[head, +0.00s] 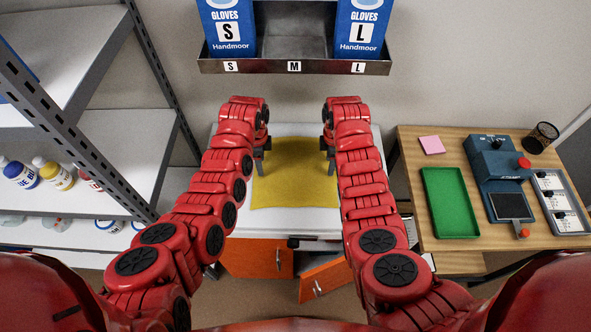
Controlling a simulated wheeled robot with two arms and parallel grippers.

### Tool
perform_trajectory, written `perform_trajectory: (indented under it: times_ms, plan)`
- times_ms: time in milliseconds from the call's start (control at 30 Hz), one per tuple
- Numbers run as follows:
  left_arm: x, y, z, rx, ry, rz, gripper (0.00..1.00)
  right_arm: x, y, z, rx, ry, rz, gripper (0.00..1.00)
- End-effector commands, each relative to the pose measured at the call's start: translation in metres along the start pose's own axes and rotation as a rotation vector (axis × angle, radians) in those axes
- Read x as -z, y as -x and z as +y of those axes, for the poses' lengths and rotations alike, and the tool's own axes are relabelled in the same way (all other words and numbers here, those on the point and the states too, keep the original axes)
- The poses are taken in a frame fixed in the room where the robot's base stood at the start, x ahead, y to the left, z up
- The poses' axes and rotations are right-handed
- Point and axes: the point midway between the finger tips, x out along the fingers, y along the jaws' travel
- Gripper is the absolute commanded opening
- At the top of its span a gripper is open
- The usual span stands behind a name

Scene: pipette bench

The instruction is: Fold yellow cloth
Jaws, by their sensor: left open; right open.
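The yellow cloth (296,180) lies spread out and looks flat on the white tabletop between my two arms. Its left and right edges are partly hidden by the arms. My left gripper (261,162) is open at the cloth's upper left edge, fingers pointing down. My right gripper (329,160) is open at the cloth's upper right edge, fingers pointing down. I cannot tell whether either gripper touches the cloth.
A metal glove rack (294,67) with blue boxes hangs on the wall behind. A grey shelf (100,135) with bottles stands left. A wooden table (450,220) at right holds a green tray (449,203) and a blue device (497,165). Orange cabinet doors (257,260) hang below the white top.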

Motion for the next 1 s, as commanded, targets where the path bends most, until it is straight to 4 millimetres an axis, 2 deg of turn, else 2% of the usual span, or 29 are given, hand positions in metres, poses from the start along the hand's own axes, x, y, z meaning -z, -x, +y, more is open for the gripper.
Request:
perform_trajectory:
  times_ms: [233, 700, 767, 1000]
  plan:
    - [0.001, -0.016, 0.000, 0.000, 0.001, 0.001, 0.57, 0.000, -0.016, 0.000, -0.001, 0.001, -0.001, 0.57]
    - [0.001, -0.022, -0.001, 0.004, 0.002, 0.002, 0.57, 0.000, -0.022, 0.000, -0.003, 0.001, -0.001, 0.57]
    - [0.001, -0.021, -0.001, 0.004, 0.002, 0.002, 0.54, 0.000, -0.021, 0.000, -0.003, 0.001, -0.001, 0.54]
    - [0.001, -0.021, -0.001, 0.003, 0.002, 0.002, 0.32, 0.000, -0.021, 0.000, -0.003, 0.000, -0.001, 0.32]
